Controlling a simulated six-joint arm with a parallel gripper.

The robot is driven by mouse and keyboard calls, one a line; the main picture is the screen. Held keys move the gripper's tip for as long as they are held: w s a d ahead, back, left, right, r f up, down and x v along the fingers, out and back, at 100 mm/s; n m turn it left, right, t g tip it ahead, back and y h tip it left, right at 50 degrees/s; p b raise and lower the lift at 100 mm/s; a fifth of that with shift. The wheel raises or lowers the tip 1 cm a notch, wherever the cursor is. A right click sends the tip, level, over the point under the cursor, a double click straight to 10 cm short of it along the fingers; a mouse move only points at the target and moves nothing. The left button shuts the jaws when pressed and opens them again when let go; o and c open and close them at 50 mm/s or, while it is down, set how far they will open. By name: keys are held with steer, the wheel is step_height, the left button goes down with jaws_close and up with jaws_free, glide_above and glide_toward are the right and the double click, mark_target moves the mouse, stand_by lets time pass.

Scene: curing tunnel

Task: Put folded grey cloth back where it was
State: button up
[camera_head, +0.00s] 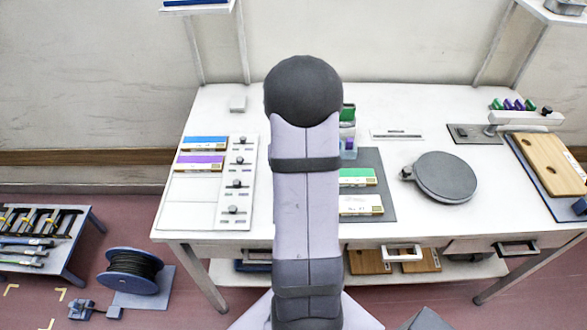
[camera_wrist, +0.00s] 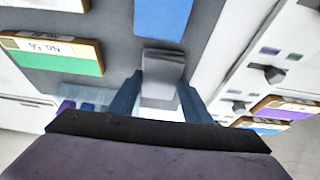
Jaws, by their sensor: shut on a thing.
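My gripper (camera_wrist: 160,82) shows in the wrist view with two blue fingers. It is shut on a small grey folded piece (camera_wrist: 163,68), which looks like the folded grey cloth. The piece is between the fingertips, over or near the grey mat (camera_wrist: 112,28). I cannot tell whether it touches the surface below. In the head view my arm hides the gripper and the cloth. A blue flat piece (camera_wrist: 163,16) lies on the mat just beyond the cloth in the wrist view.
A green-and-white labelled box (camera_wrist: 50,55) lies on the mat. A white panel with knobs (camera_head: 236,182) stands left of my arm, beside blue and purple boxes. A round dark grey disc (camera_head: 445,177) and a wooden board (camera_head: 551,163) are on the right.

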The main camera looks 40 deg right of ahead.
steer(key=shift+f, duration=0.3)
steer(key=o, duration=0.9)
steer(key=shift+v, duration=0.8)
steer(key=b+v, duration=0.1)
steer(key=v, duration=0.9)
steer(key=shift+s+r, duration=0.1)
steer(key=shift+r, duration=0.25)
